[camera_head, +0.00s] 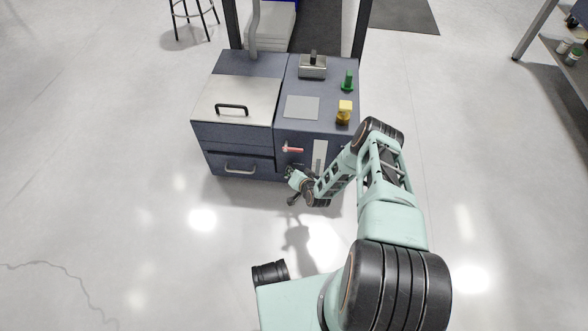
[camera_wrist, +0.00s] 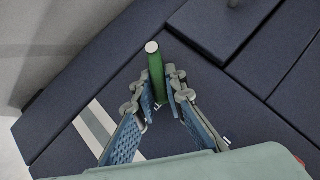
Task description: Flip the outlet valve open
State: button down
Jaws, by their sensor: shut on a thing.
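A green lever with a pale round end (camera_wrist: 154,68) stands out from the dark blue front of the cabinet in the wrist view; I take it to be the outlet valve handle. My gripper (camera_wrist: 161,100) has its two blue-padded fingers closed around the lever's lower part, and its pale end sticks out beyond the fingertips. The lever's base is partly hidden by the fingers. In the head view my gripper (camera_head: 291,174) is low at the cabinet's front, below a red-orange handle (camera_head: 293,150); the green lever cannot be made out there.
The dark blue cabinet (camera_head: 226,135) has a pale lid with a black handle (camera_head: 232,108) and a drawer handle (camera_head: 240,169). A green knob (camera_head: 348,81), yellow part (camera_head: 344,111) and metal box (camera_head: 313,67) sit on top. A pale strip (camera_head: 320,155) is near my arm. The floor in front is open.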

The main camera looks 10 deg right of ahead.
jog(key=shift+w+a+r+n+g+h+p, duration=0.1)
jog(key=shift+a+r+n+g+h+p, duration=0.15)
jog(key=shift+a+n+h, duration=0.2)
jog(key=shift+w+a+r+n+g+h+p, duration=0.15)
jog(key=shift+a+n+g+h+p, duration=0.15)
jog(key=shift+h, duration=0.25)
jog(key=shift+w+a+n+g+h+b, duration=0.1)
jog(key=shift+a+n+g+h+b, duration=0.15)
jog(key=shift+n+h+b, duration=0.25)
jog(key=shift+a+n+g+h+b, duration=0.15)
jog(key=shift+a+g+h+b, duration=0.1)
jog(key=shift+h, duration=0.75)
jog(key=c, duration=2)
grip_release()
jog(key=shift+o, duration=0.2)
jog(key=shift+r, duration=0.1)
jog(key=v, duration=1.2)
